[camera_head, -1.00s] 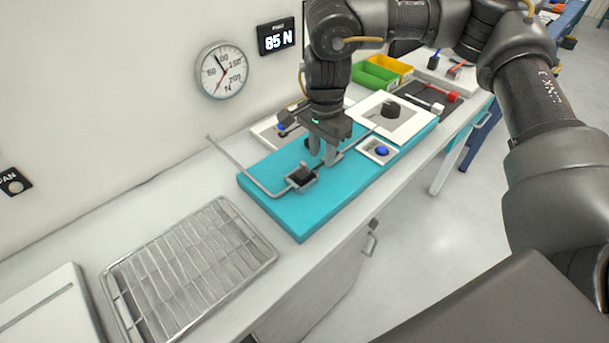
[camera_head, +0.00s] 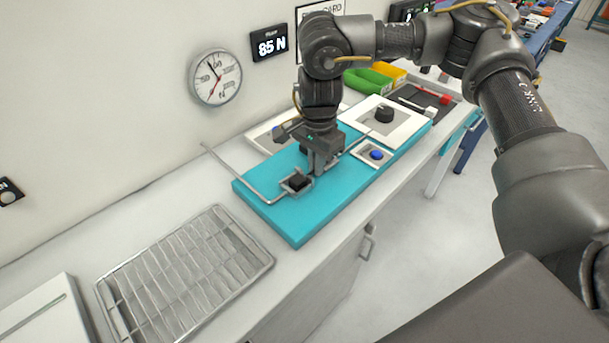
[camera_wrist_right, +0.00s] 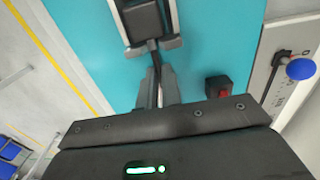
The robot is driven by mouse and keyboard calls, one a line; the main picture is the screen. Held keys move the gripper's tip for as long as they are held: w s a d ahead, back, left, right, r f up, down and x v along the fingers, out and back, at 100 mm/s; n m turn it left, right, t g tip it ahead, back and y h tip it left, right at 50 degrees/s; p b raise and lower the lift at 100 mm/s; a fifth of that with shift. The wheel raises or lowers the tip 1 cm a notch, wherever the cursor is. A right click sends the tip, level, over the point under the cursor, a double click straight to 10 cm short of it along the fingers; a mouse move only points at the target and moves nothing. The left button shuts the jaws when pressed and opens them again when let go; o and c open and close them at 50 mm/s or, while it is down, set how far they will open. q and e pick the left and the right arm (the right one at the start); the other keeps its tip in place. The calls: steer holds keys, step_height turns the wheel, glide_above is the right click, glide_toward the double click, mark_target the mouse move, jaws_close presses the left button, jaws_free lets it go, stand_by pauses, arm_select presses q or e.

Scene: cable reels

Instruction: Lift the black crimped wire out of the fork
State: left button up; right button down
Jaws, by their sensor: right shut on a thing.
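The black crimped wire shows as a black block (camera_head: 298,181) seated in the grey metal fork (camera_head: 283,187) on the teal board (camera_head: 300,228). In the right wrist view the block (camera_wrist_right: 146,22) sits between the fork's prongs (camera_wrist_right: 173,42), and a thin dark wire runs from it toward my fingers. My right gripper (camera_head: 321,172) points down just behind the fork, low over the board. Its fingers (camera_wrist_right: 158,88) are shut on the wire close to the block. The gripped stretch is mostly hidden by the fingers. My left gripper is not in view.
A white panel with a black knob (camera_head: 384,114) and a blue button (camera_head: 376,155) lie right of my gripper. A wire rack (camera_head: 185,275) lies at front left.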

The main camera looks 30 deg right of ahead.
steer(key=shift+r, duration=0.6)
step_height(320, 180, up, 2)
steer(key=shift+r, duration=0.15)
steer(key=s+a+r+b, duration=0.1)
steer(key=s+a+r, duration=0.2)
steer(key=s+r, duration=0.6)
steer(key=s, duration=0.4)
steer(key=shift+s+r, duration=0.2)
steer(key=shift+s, duration=0.15)
